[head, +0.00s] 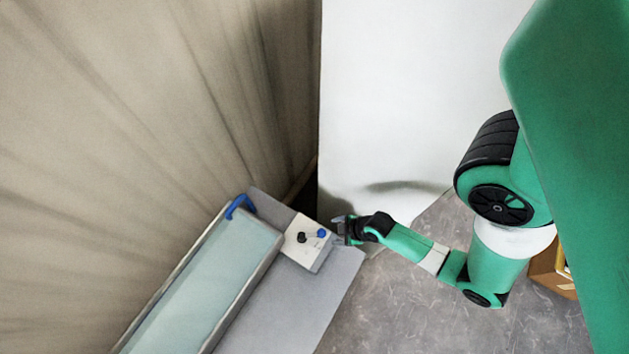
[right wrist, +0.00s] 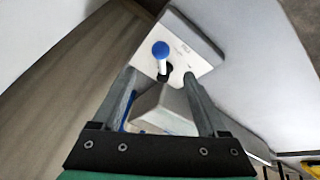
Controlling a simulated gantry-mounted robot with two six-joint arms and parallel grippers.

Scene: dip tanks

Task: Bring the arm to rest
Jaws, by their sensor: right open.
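My right arm reaches in from the right in the head view. My right gripper (head: 341,230) is open, with its tips close to the right side of a small white control box (head: 316,258). The box has a blue-tipped knob (head: 321,233) and a black part (head: 302,238) on its pale face. In the right wrist view, the two fingers (right wrist: 160,88) stand apart with nothing held between them. The blue knob (right wrist: 160,50) shows beyond the fingertips there. I cannot tell whether a fingertip touches the box. My left gripper is not in view.
A long tank (head: 205,285) with a pale blue-green inside lies left of the box, with a blue curved piece (head: 240,205) at its far end. A beige wall or curtain (head: 150,120) fills the left. A cardboard box (head: 550,272) stands at the right. Grey floor (head: 400,310) is clear.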

